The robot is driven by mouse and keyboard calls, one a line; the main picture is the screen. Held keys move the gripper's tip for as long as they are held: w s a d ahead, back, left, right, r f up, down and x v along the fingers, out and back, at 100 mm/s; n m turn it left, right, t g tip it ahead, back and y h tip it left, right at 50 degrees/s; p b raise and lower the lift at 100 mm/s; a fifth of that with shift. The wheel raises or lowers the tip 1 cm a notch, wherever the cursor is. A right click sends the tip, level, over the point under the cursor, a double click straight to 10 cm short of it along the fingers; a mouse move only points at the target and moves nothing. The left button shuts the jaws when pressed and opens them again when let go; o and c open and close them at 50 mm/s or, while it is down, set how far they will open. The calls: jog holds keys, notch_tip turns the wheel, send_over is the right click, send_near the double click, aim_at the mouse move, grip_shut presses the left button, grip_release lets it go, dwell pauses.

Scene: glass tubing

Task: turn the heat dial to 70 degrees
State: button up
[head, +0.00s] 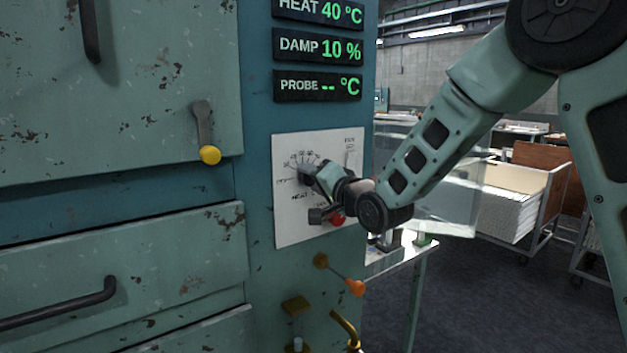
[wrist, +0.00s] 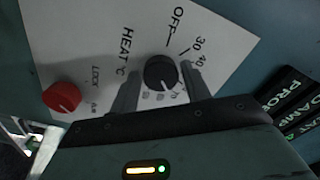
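The heat dial (wrist: 161,73) is a round black knob on a white panel, with OFF, 30 and 40 printed beside it in the wrist view. Other marks are partly hidden by my gripper. The heat display (head: 320,11) reads 40 °C. My gripper (head: 313,177) is at the panel, in front of the dial. In the wrist view its two fingers (wrist: 162,78) stand one on each side of the dial, with a narrow gap seemingly visible on both sides. In the head view the gripper covers much of the dial.
A red lock knob (wrist: 62,97) sits on the same panel (head: 290,225). The damp display (head: 318,48) reads 10 %, and the probe display (head: 318,86) shows dashes. An orange-tipped lever (head: 355,287) sticks out below the panel. A yellow-knobbed latch (head: 209,154) is at left.

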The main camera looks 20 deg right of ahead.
jog(key=shift+o, duration=0.6)
jog(key=b+v, duration=0.8)
jog(key=v, duration=0.9)
jog(key=shift+s, duration=0.2)
jog(key=shift+r, duration=0.1)
